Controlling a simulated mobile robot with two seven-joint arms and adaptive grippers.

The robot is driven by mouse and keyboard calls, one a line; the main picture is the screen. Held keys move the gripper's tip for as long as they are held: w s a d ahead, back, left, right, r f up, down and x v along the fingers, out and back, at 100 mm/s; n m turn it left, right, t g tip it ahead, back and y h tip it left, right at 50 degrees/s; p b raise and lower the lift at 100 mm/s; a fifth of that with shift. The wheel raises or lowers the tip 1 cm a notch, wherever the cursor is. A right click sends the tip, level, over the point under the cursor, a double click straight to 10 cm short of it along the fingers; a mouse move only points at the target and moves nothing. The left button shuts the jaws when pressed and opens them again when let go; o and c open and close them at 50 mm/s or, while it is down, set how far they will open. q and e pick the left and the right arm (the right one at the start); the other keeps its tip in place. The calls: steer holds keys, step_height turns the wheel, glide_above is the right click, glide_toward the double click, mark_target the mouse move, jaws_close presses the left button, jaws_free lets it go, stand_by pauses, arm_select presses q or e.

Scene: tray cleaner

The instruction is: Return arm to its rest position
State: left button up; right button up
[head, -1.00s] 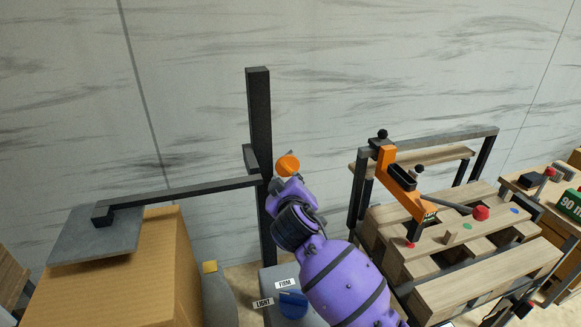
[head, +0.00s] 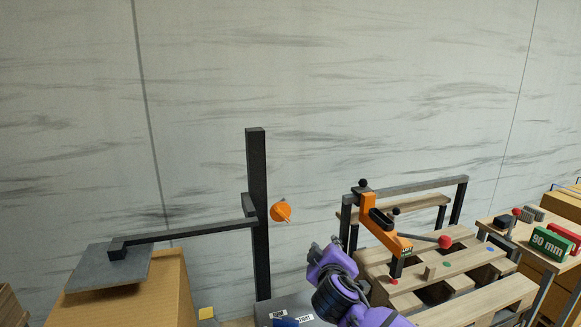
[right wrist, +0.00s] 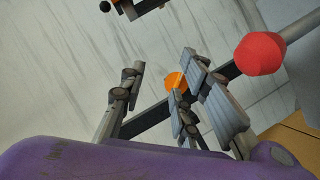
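In the head view my right arm comes in from the bottom, and its purple wrist stands at lower centre. My right gripper (right wrist: 158,88) shows in the right wrist view with its fingers apart and nothing visible between them. In the head view its fingers are hidden or too small to tell. The orange knob (head: 282,212) sits on a dark upright post (head: 258,180), up and left of my wrist, with a clear gap between them. It also shows beyond the fingers in the right wrist view (right wrist: 175,82). My left gripper is not in view.
A dark arm from the post holds a grey plate (head: 88,272) over a cardboard box (head: 168,290). To the right stands a wooden pallet (head: 475,303) with an orange clamp (head: 378,225) and its red-knobbed lever (head: 445,242). A side table (head: 488,226) holds a green 90 mm block (head: 551,243).

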steer(key=w+d+r+h, duration=0.2)
steer(key=d+r, duration=0.1)
steer(key=d, duration=0.9)
steer(key=s+d+f+g+y, duration=0.15)
steer(key=s+d+f, duration=0.25)
steer(key=s+f, duration=1.05)
steer(key=s+d+f+g+y, duration=0.1)
steer(key=s+d+f+g, duration=0.2)
steer(key=s+f, duration=1.2)
steer(key=s+d+f+m+g, duration=0.1)
steer(key=s+d+f, duration=0.1)
steer(key=s, duration=0.7)
steer(key=s+d+f+m+g, duration=0.1)
steer(key=s+f, duration=0.2)
steer(key=s, duration=0.6)
steer(key=s+d+f+m+g, duration=0.1)
steer(key=s+d+f, duration=0.1)
steer(key=s, duration=0.6)
steer(key=w+a+m, duration=0.1)
steer(key=a+m, duration=0.2)
steer(key=a, duration=0.4)
steer(key=w+a+m+t+y, duration=0.1)
steer(key=w+a+m, duration=0.1)
steer(key=a, duration=0.5)
steer(key=shift+w+a+f+m, duration=0.15)
steer(key=shift+a+f+m, duration=0.2)
steer(key=shift+f+m, duration=0.1)
